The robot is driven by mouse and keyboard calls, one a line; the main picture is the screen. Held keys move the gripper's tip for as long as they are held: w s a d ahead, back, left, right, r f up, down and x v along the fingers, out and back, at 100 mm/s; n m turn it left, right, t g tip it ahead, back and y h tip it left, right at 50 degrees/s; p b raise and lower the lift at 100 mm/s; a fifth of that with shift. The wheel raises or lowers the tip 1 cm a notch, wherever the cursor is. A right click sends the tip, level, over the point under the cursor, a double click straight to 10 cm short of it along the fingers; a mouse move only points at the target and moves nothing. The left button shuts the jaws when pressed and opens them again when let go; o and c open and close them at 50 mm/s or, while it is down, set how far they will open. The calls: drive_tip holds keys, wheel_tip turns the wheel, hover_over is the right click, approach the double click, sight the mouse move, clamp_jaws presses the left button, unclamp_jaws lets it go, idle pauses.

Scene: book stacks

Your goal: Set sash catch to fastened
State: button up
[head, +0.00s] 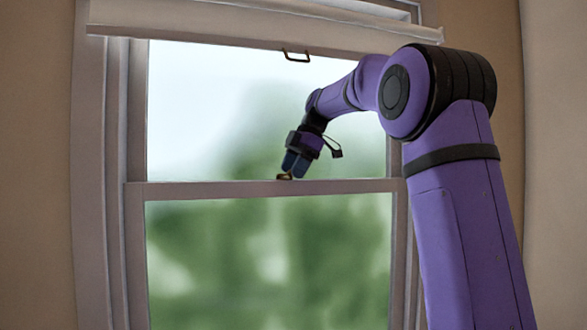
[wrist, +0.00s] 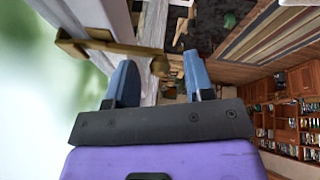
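The sash catch (head: 285,177) is a small brass-coloured piece on the meeting rail (head: 230,188) of the window. In the wrist view the catch (wrist: 105,47) is a brass bar running from the left toward the space between my fingers, with a rounded knob (wrist: 160,66) at its end. My gripper (head: 293,170) is at the catch, reaching down from above. In the wrist view my gripper (wrist: 161,62) is open, with blue fingers apart on either side of the knob. I cannot tell whether they touch it, nor whether the catch is fastened.
The glass around my gripper is clear. Bookshelves (wrist: 285,110) stand far off in the wrist view.

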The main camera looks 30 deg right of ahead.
drive_tip(key=shift+r, duration=0.1)
drive_tip(key=v, duration=0.7)
drive_tip(key=shift+d+r, duration=0.1)
drive_tip(key=shift+r, duration=0.05)
idle(0.5)
drive_tip(key=s+a+f+m+t+h, duration=0.1)
drive_tip(key=s+a+f+m, duration=0.35)
drive_tip(key=s, duration=0.25)
drive_tip(key=s+a+f+m+h, duration=0.1)
drive_tip(key=s+a+f+m, duration=0.25)
drive_tip(key=s+a, duration=0.3)
drive_tip(key=s+a+f+m+t+h, duration=0.1)
drive_tip(key=s+f+m, duration=0.3)
drive_tip(key=s+f, duration=0.5)
drive_tip(key=s+a+f+m+t+h, duration=0.1)
drive_tip(key=s+a+f+m, duration=0.2)
drive_tip(key=s+f, duration=0.6)
drive_tip(key=m, duration=0.2)
drive_tip(key=shift+s+a+f+m, duration=0.15)
drive_tip(key=shift+s+m, duration=0.15)
